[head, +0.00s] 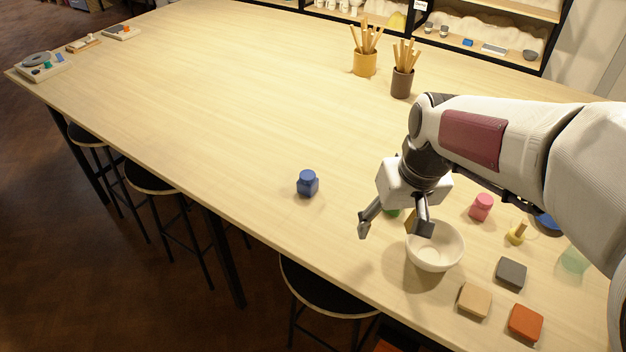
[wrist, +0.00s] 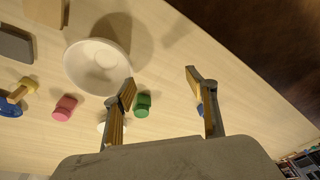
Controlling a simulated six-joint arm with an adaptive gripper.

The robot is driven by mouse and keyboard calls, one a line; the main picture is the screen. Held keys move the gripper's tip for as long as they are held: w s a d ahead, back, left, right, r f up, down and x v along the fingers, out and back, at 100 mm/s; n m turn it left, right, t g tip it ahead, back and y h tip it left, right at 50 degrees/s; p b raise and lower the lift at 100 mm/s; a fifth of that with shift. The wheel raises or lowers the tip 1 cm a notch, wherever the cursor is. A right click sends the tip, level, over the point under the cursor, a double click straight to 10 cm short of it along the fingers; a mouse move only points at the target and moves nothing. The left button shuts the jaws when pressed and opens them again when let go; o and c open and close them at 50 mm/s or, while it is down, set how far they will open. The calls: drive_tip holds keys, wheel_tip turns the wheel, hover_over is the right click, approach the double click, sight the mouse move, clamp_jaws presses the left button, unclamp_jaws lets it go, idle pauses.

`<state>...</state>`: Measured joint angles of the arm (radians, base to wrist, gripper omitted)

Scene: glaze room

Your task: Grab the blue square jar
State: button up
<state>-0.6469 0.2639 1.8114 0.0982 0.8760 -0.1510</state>
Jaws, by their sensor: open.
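The blue square jar (head: 307,183) stands upright on the table in the head view, with a lid of the same blue. My gripper (head: 393,230) is open and empty above the table, to the right of the jar and apart from it. In the wrist view my gripper (wrist: 160,85) shows its two fingers spread. A small blue patch (wrist: 200,109) shows there beside the right finger, which hides most of it; it appears to be the jar.
A white bowl (head: 435,257) sits just below my gripper. A green jar (wrist: 142,104) is between the fingers in the wrist view. A pink jar (head: 481,207), a yellow stamp-like piece (head: 516,234) and square tiles (head: 511,272) lie right.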

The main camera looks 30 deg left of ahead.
sight(309, 177)
drive_tip(key=w+a+f+n, duration=0.1)
drive_tip(key=a, duration=0.4)
drive_tip(key=w+a+f+n, duration=0.1)
drive_tip(key=a+f, duration=0.1)
drive_tip(key=a, duration=0.3)
drive_tip(key=w+a+f+n+y, duration=0.1)
drive_tip(key=a, duration=0.4)
drive_tip(key=shift+w+a+f, duration=0.1)
drive_tip(key=shift+a+f, duration=0.15)
drive_tip(key=shift+a, duration=0.15)
drive_tip(key=w+a, duration=0.1)
drive_tip(key=w+a+r, duration=0.1)
drive_tip(key=a, duration=0.1)
drive_tip(key=shift+r+n+y, duration=0.1)
drive_tip(key=shift+n+y, duration=0.2)
drive_tip(key=shift+y, duration=0.1)
drive_tip(key=a+r, duration=0.1)
drive_tip(key=w+r+n, duration=0.1)
drive_tip(key=shift+w+a+r+t+y, duration=0.15)
drive_tip(key=shift+a+r+t+y, duration=0.15)
drive_tip(key=shift+a+r, duration=0.1)
drive_tip(key=shift+f, duration=0.2)
drive_tip(key=shift+x, duration=1.15)
